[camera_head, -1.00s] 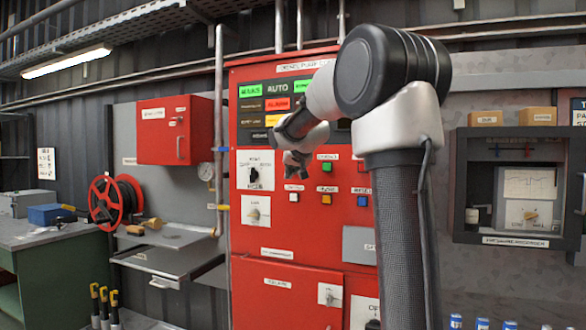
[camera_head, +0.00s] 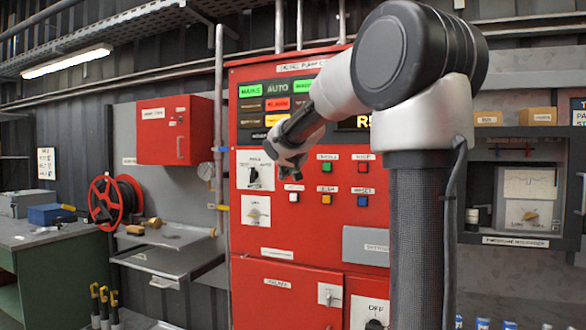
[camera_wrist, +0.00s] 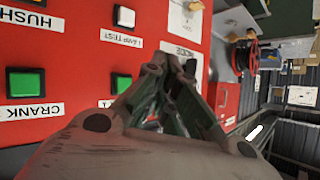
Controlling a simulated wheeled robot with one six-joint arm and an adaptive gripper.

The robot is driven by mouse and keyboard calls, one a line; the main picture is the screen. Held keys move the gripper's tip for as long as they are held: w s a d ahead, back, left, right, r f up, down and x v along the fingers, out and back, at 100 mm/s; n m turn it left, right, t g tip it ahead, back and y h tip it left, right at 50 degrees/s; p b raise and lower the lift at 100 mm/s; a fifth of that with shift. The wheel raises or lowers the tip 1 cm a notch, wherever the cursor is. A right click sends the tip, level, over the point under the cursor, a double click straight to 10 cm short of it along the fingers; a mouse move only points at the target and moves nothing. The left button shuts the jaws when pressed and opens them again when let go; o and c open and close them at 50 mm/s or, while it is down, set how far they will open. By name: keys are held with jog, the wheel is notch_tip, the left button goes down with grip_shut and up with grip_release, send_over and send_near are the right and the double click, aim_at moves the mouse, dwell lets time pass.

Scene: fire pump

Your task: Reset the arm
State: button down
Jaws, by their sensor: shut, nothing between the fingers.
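My gripper (camera_head: 291,172) is in front of the red pump control panel (camera_head: 310,258), near its left column of switches. In the wrist view my gripper (camera_wrist: 177,62) shows its fingers drawn together with nothing between them. My arm comes in from the right, with its elbow high, and covers part of the panel's right side. The mode selector knob (camera_head: 254,175) is left of my gripper. A green push button (camera_head: 327,167) is right of it, labelled CRANK in the wrist view (camera_wrist: 26,84).
A red wall box (camera_head: 165,130) and a hose reel (camera_head: 112,202) are to the left. A workbench (camera_head: 60,240) stands at far left. A pressure recorder cabinet (camera_head: 528,205) is on the right wall. A vertical pipe (camera_head: 219,110) runs along the panel's left edge.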

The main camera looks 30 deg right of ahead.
dwell(0.4)
jog(key=s+d+f+n+g, duration=0.15)
jog(key=s+f+g, duration=0.25)
jog(key=s+f, duration=0.45)
jog(key=s+a+f+n+g+y, duration=0.1)
jog(key=s+a+f, duration=0.2)
jog(key=s, duration=0.7)
jog(key=s+a+f+n+g+y, duration=0.1)
jog(key=s+a+f, duration=0.2)
jog(key=s, duration=0.7)
jog(key=s+a+f+n+g+y, duration=0.1)
jog(key=s+a+f, duration=0.3)
jog(key=s, duration=0.6)
notch_tip(320, 180, down, 2)
jog(key=shift+f+n+g, duration=0.1)
jog(key=shift+n+g, duration=0.3)
jog(key=shift+n, duration=0.15)
jog(key=shift+s, duration=0.1)
